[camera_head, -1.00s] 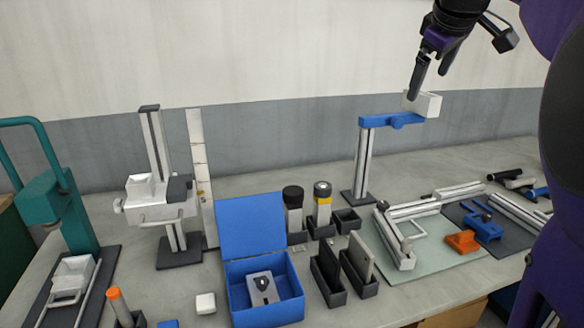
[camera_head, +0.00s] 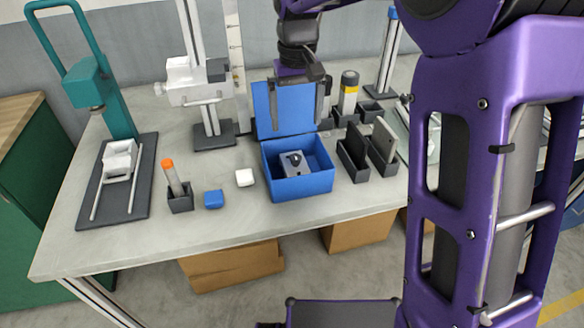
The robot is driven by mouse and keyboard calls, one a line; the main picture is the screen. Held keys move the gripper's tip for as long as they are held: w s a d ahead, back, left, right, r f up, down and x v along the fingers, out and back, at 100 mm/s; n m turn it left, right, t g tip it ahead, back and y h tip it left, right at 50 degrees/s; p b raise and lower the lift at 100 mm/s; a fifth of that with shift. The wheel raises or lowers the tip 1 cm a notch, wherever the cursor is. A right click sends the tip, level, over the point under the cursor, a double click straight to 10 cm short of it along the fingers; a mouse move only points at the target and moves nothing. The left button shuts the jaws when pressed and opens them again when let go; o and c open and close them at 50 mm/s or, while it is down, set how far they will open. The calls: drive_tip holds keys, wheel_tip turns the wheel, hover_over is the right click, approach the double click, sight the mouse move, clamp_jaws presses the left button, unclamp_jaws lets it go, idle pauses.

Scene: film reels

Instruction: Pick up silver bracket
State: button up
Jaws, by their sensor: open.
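A silver-grey bracket (camera_head: 292,162) with a dark round part on top lies inside the open blue box (camera_head: 303,187). The box's lid (camera_head: 268,112) stands up at the back. My gripper (camera_head: 298,108) is above the box, in front of the raised lid, pointing down. Its two fingers are apart with nothing between them. It does not touch the bracket.
A blue block (camera_head: 213,199) and a white block (camera_head: 244,177) lie left of the box. Dark holders with upright plates (camera_head: 354,150) stand close on its right. A teal press (camera_head: 100,95) stands at the far left. The table's front left is clear.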

drive_tip(key=b, duration=0.2)
hover_over(296, 166)
drive_tip(key=f, duration=1)
drive_tip(key=shift+s+f, duration=0.15)
drive_tip(key=shift+s, duration=0.15)
drive_tip(key=shift+w+f, duration=0.15)
drive_tip(key=shift+f, duration=1.2)
drive_tip(key=shift+w+f, duration=0.15)
drive_tip(key=shift+f, duration=1.15)
clamp_jaws()
drive_tip(key=shift+r, duration=0.1)
